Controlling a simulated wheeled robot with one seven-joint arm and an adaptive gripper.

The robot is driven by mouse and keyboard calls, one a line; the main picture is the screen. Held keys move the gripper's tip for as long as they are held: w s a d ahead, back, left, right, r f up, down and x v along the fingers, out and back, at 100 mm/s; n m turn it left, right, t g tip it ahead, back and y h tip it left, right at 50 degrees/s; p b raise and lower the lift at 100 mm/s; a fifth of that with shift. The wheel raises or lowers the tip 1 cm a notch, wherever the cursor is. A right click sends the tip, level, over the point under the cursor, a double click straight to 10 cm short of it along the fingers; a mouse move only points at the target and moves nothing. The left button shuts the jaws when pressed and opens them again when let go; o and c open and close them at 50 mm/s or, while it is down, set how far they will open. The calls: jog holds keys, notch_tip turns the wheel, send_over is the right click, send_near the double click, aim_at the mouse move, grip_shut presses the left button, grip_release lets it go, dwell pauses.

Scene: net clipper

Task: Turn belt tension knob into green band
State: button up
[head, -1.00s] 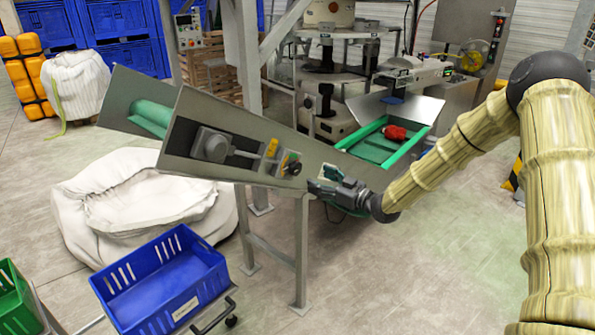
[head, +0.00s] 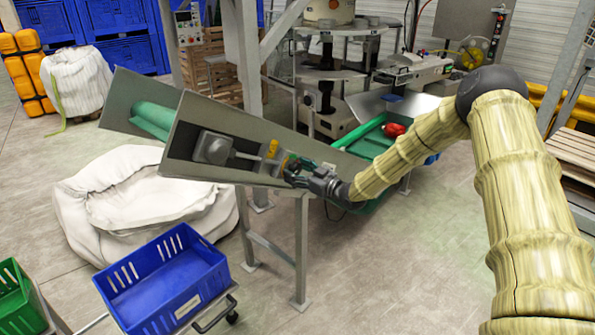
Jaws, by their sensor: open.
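The belt conveyor (head: 250,184) is a grey inclined frame with a green belt (head: 152,118) at its upper left end. Its open side recess shows a grey motor (head: 213,148), a shaft and a yellow part (head: 271,148). The small tension knob area lies just right of the yellow part. My gripper (head: 288,170) is open, with its fingers at that area, and hides the knob and most of the gauge around it. I cannot tell whether the fingers touch the knob. The green band cannot be made out.
A blue crate (head: 200,255) stands on a cart in front, and a white sack (head: 75,205) lies open on the floor to the left. The floor right of the conveyor leg is clear.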

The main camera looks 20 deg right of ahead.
jog(key=c, duration=1)
jog(key=shift+c, duration=0.2)
jog(key=shift+m, duration=0.3)
